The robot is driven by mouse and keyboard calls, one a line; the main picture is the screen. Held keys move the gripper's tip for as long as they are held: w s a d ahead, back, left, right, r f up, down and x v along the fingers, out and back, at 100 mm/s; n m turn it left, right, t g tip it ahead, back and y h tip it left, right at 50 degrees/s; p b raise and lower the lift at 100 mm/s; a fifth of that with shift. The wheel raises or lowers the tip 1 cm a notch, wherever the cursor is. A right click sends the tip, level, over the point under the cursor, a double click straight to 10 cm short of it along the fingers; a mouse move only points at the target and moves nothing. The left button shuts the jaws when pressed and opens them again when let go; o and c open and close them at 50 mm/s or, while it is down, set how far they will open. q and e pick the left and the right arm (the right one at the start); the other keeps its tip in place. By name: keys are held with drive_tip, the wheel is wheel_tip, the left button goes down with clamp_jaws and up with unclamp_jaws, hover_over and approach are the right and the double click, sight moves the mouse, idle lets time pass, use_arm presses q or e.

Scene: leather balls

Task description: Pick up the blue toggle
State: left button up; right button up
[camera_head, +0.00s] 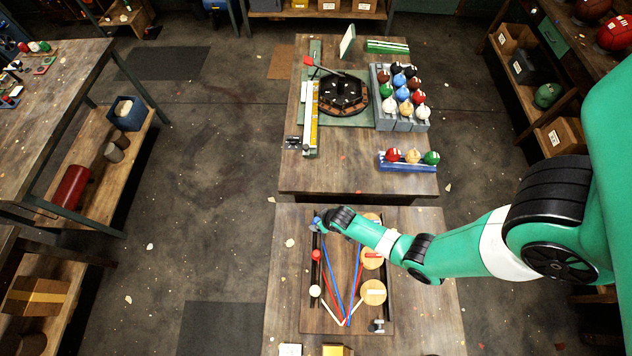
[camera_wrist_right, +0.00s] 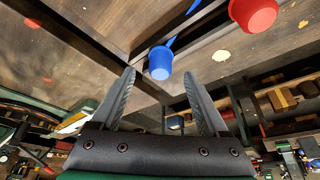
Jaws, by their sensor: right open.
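The blue toggle (camera_wrist_right: 160,62) is a small blue cap on a blue stem. In the right wrist view it shows between and just beyond my right fingertips (camera_wrist_right: 158,76), with no clear contact. My right gripper is open, with nothing held. In the head view, the blue toggle (camera_head: 315,221) shows at the far left of a wooden board (camera_head: 338,255), at the tip of my right gripper (camera_head: 322,220), which partly covers it. A red toggle (camera_head: 316,255) and a white toggle (camera_head: 315,291) stand nearer on the same side. My left gripper is not in view.
Wooden discs (camera_head: 373,293) lie along the board's right side, and blue, red and white strips run across its middle. A small metal piece (camera_head: 377,326) sits at the near right. Behind, another table (camera_head: 330,180) holds racks of colored balls (camera_head: 402,93).

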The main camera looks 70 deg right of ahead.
sight(317, 220)
drive_tip(key=b+x, duration=0.2)
drive_tip(key=x, duration=0.2)
drive_tip(key=shift+s+a+b, duration=0.1)
drive_tip(key=shift+s+b, duration=0.05)
drive_tip(key=shift+b, duration=0.15)
drive_tip(key=shift+f, duration=0.15)
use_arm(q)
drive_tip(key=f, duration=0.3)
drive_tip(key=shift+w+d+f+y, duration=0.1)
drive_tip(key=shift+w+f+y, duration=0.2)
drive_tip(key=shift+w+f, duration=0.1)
use_arm(e)
clamp_jaws()
